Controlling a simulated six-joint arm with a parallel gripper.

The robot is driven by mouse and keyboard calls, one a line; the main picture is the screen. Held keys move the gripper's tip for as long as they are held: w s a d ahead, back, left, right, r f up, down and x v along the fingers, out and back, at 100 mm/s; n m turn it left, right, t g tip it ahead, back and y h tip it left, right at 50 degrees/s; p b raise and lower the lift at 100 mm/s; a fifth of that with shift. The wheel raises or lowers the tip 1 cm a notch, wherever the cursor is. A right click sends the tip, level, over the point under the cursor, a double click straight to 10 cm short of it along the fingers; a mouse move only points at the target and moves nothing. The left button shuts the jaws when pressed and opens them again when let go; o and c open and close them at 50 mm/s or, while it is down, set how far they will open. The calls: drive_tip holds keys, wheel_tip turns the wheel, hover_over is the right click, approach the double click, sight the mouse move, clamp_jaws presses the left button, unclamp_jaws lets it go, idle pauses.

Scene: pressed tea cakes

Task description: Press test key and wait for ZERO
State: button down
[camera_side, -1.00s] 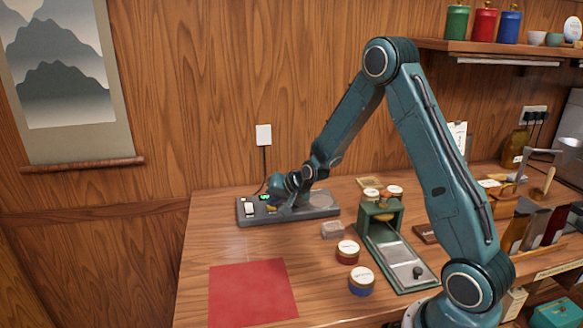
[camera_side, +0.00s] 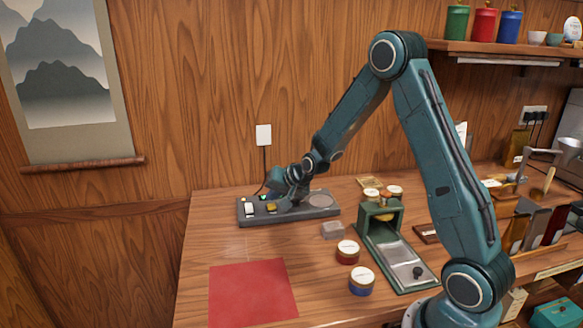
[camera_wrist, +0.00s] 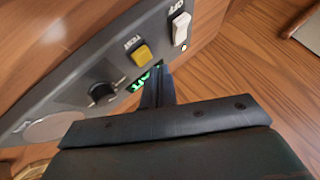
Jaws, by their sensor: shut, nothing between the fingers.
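The grey device (camera_side: 320,212) lies on the bench below the wall outlet. Its yellow TEST key (camera_wrist: 142,55) shows uncovered in the wrist view, and in the side view (camera_side: 271,207). Beside the key is a lit green display (camera_wrist: 137,83); its visible letters look like "AIT", and my fingers hide the rest. A white rocker switch (camera_wrist: 181,28) marked OFF and a black knob (camera_wrist: 101,92) flank the key and display. My gripper (camera_wrist: 160,70) is shut and empty, with its fingertips beside the key, apparently apart from it. The fingertips are hard to make out in the side view.
A round plate (camera_wrist: 54,127) is set in the device's far end. A grey block (camera_side: 332,230), two lidded tins (camera_side: 348,252) (camera_side: 361,281) and a green press (camera_side: 381,219) stand to the right. A red cloth (camera_side: 250,290) lies in front, with bare bench between.

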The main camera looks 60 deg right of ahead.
sight(274, 207)
drive_tip(key=shift+r, duration=2.45)
drive_tip(key=s+a+r+n+g, duration=0.1)
drive_tip(key=s+a+r+n, duration=0.4)
drive_tip(key=s+a+r, duration=0.7)
drive_tip(key=s+a+n+g, duration=0.1)
drive_tip(key=s+a+n, duration=0.1)
drive_tip(key=s, duration=0.8)
drive_tip(key=s+a+n+g+y, duration=0.1)
drive_tip(key=s+a+n, duration=0.1)
drive_tip(key=s, duration=0.9)
drive_tip(key=shift+a+r+n, duration=0.15)
drive_tip(key=shift+r+n, duration=0.25)
drive_tip(key=shift+n, duration=0.5)
